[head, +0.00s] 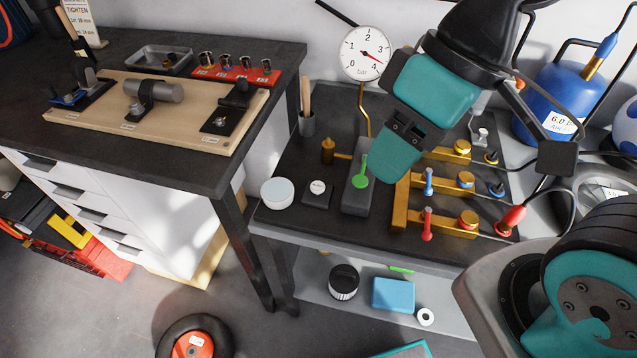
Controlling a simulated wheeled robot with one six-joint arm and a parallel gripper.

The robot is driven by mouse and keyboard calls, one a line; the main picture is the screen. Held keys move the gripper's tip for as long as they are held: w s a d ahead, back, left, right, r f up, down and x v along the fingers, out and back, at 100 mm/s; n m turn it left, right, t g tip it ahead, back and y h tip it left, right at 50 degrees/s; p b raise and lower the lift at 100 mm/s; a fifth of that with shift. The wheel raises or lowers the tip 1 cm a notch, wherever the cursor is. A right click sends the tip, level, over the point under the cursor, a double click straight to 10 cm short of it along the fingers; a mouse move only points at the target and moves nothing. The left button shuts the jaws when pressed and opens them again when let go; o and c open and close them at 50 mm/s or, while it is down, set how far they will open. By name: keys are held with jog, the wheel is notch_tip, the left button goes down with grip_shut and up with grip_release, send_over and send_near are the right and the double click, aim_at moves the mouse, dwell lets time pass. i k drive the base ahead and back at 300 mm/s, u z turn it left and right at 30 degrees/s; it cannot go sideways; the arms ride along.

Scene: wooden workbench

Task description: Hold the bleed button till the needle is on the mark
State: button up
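The round white pressure gauge (366,53) stands at the back of the bench on a brass pipe. Its dial runs 0 to 4 bar, and the red needle points between 3 and 4. A separate mark on the dial is too small to make out. A small black box with a white round top (317,188) sits at the bench's front left; it may be the bleed button. My teal gripper (390,168) hangs above the bench, right of the box and apart from it. Its fingertips cannot be made out, so its opening is unclear.
A green lever (360,172) on a grey block stands between the box and my gripper. Brass manifolds with blue and red levers (427,225) lie to the right. A white round tub (277,193) is left of the box. A blue tank (550,105) stands behind.

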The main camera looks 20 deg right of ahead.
aim_at(317, 187)
jog(key=u, duration=2.05)
jog(key=k, duration=0.95)
jog(key=z, duration=1.2)
jog(key=i, duration=0.5)
jog(key=z, duration=0.05)
